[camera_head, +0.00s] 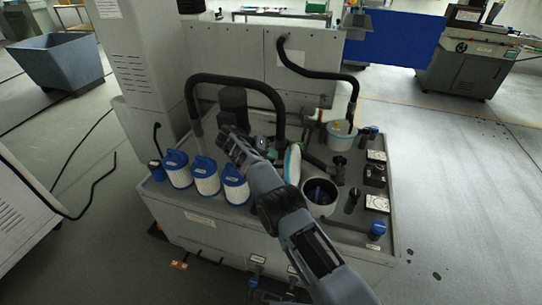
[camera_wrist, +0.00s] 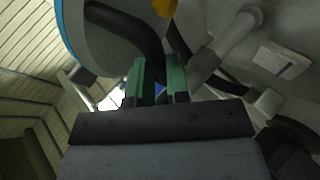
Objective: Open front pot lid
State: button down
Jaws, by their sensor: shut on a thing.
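The front pot (camera_head: 320,197) is a pale round pot at the right front of the grey tank top. Its mouth is uncovered, and something blue shows inside. Its lid (camera_head: 293,163), pale with a light-blue rim, stands nearly upright at the pot's left side. My gripper (camera_head: 268,149) is on the lid's left, outer side. In the wrist view, the green fingers of my gripper (camera_wrist: 159,80) close on the dark curved handle (camera_wrist: 125,25) of the lid (camera_wrist: 72,38). The grip itself is partly hidden.
Several white filters with blue caps (camera_head: 205,176) stand left of my arm. A second pot (camera_head: 340,137), covered, stands farther back. A black hose (camera_head: 240,79) arches behind my gripper. Gauges (camera_head: 377,203) and blue knobs line the tank's right edge.

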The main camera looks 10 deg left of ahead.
jog(key=shift+s+f, duration=0.1)
jog(key=shift+f, duration=0.55)
jog(key=c, duration=1.1)
grip_release()
jog(key=shift+r, duration=0.1)
jog(key=shift+r, duration=0.1)
jog(key=s+r+b, duration=0.1)
jog(key=r, duration=0.2)
jog(key=s+d+r+b, duration=0.1)
jog(key=s+r, duration=0.2)
jog(key=r, duration=0.2)
jog(key=shift+s+d+r+b, duration=0.2)
jog(key=shift+d+r+b, duration=0.15)
jog(key=shift+b, duration=0.05)
jog(key=s+d+r+b, duration=0.1)
jog(key=s+d+r, duration=0.2)
jog(key=s, duration=0.5)
jog(key=shift+s+d+r+b, duration=0.15)
jog(key=shift+s+r+b, duration=0.15)
jog(key=shift+r, duration=0.25)
